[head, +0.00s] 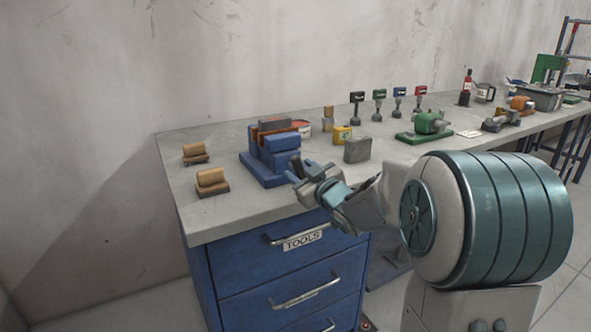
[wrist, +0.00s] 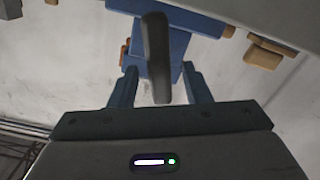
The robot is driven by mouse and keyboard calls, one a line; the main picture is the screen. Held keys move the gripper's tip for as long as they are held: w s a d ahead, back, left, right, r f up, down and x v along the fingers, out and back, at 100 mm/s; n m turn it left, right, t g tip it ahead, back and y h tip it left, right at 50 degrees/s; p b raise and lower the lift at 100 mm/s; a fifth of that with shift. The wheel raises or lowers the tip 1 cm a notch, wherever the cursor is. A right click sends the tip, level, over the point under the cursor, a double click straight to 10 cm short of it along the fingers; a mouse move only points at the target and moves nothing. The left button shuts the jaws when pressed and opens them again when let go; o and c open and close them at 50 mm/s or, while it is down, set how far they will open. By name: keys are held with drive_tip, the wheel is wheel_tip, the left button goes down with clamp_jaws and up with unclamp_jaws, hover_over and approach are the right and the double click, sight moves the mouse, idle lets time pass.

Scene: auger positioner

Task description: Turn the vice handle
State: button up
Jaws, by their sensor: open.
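The blue vice (head: 281,161) stands on the workbench near its front edge, with an orange-brown piece and a grey block at its top. My gripper (head: 304,177) is just right of the vice at the bench's front edge. In the wrist view, the dark handle bar (wrist: 156,52) reaches from the blue vice body (wrist: 178,42) toward my gripper (wrist: 160,88). The bar shows between the two fingers, with a gap on each side. The fingers are open. I cannot tell exactly how deep the bar sits between them.
The grey workbench top (head: 225,212) has blue drawers (head: 290,275) below. Two wooden brush-like blocks lie left of the vice, one at the back (head: 195,152) and one in front (head: 211,181). A grey block (head: 357,150) and a green machine (head: 432,123) stand to the right.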

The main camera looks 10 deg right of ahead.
sight(301, 170)
drive_tip(key=shift+x, duration=1.6)
